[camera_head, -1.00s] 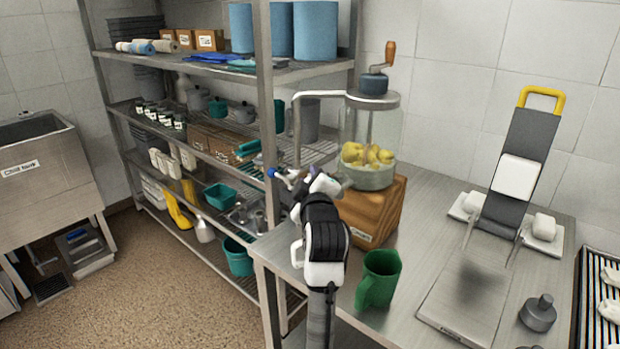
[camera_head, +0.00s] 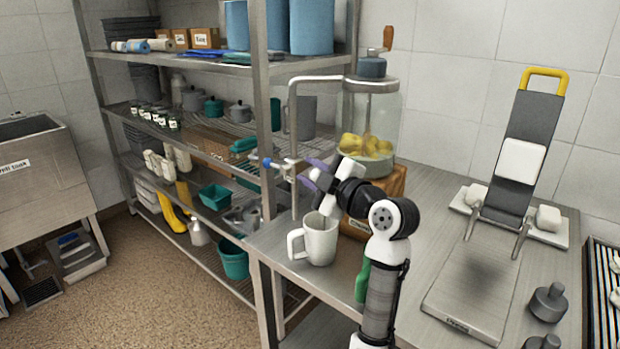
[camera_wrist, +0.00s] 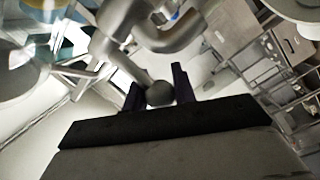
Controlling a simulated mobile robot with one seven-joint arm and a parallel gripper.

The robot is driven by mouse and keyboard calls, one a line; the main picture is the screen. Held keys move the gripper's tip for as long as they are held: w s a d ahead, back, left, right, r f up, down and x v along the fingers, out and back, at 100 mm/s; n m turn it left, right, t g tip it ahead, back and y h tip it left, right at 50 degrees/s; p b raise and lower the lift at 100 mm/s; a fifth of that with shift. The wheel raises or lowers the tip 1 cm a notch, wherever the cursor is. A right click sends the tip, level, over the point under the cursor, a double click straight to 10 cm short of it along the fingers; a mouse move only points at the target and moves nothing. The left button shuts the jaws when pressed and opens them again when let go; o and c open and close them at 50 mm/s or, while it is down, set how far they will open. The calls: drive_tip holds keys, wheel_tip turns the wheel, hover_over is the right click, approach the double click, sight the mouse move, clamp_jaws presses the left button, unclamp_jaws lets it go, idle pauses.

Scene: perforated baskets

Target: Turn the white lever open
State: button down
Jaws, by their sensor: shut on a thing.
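A metal pipe (camera_head: 293,120) bends down beside the glass jar (camera_head: 385,115) to a tap with a blue end (camera_head: 266,162). My gripper (camera_head: 312,173) is at the tap, its purple fingers pointing left. In the wrist view my gripper (camera_wrist: 158,86) has its dark fingers on either side of the round end of a lever (camera_wrist: 160,93), which looks grey there, and is shut on it. The lever's arm runs up to the tap body (camera_wrist: 165,35). In the head view the lever is too small and covered to tell its angle.
A white mug (camera_head: 320,240) stands on the steel counter below my gripper. A green mug (camera_head: 362,281) is mostly hidden behind my arm. The jar of yellow fruit stands on a wooden block (camera_head: 392,183). A shelf rack (camera_head: 265,105) stands close on the left.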

drive_tip(key=shift+d, duration=0.2)
idle(0.3)
drive_tip(key=c, duration=1.2)
unclamp_jaws()
drive_tip(key=shift+o, duration=0.3)
drive_tip(key=b+v, duration=0.3)
drive_tip(key=v, duration=1.1)
drive_tip(key=shift+w+a, duration=0.1)
drive_tip(key=shift+w, duration=0.05)
